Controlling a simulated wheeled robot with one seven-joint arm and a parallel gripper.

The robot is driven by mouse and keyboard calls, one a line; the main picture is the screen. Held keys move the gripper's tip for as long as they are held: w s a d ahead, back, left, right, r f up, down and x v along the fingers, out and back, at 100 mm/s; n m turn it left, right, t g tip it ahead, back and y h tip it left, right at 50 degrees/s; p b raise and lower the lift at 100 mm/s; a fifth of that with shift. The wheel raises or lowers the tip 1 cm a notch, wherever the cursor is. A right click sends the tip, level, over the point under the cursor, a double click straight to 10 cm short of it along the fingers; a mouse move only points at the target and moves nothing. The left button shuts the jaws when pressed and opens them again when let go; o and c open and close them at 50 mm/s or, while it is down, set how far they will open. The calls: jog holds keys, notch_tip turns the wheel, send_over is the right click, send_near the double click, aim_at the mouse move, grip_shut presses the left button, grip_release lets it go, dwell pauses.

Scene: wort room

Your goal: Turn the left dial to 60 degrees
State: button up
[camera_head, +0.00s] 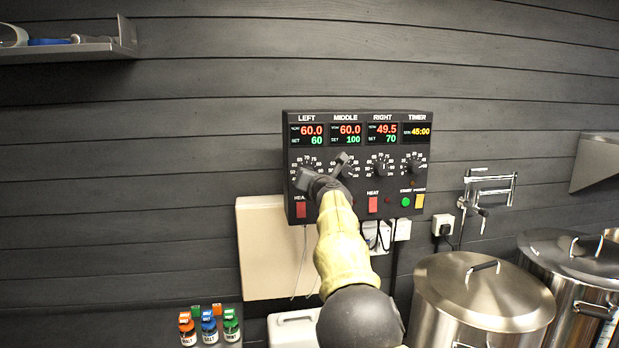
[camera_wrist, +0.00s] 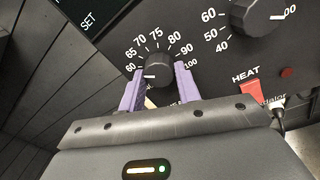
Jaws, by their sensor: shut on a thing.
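The left dial (camera_wrist: 158,66) is a black knob between the purple fingers of my gripper (camera_wrist: 160,80) in the wrist view. The fingers are shut on its two sides. A short white mark on the knob points to the lower left, near the 60 on its scale. In the head view my gripper (camera_head: 308,182) covers the left dial at the lower left of the control panel (camera_head: 425,160). The display under LEFT (camera_head: 307,135) reads 60.0 above in red and a set value of 60 in green.
The middle dial (camera_head: 341,162) is close to the right of my gripper; its display shows set 100. The right dial (camera_head: 380,168) shows set 70. Red heat switches (camera_head: 373,204) sit below. Steel kettles (camera_head: 480,290) stand at the lower right, small bottles (camera_head: 209,326) at the lower left.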

jog(key=shift+f+n, duration=0.2)
jog(key=shift+n, duration=0.2)
jog(key=o, duration=1)
jog(key=shift+r, duration=0.1)
jog(key=shift+s, duration=0.1)
jog(key=b+v, duration=1)
jog(key=v, duration=0.7)
jog(key=shift+s, duration=0.15)
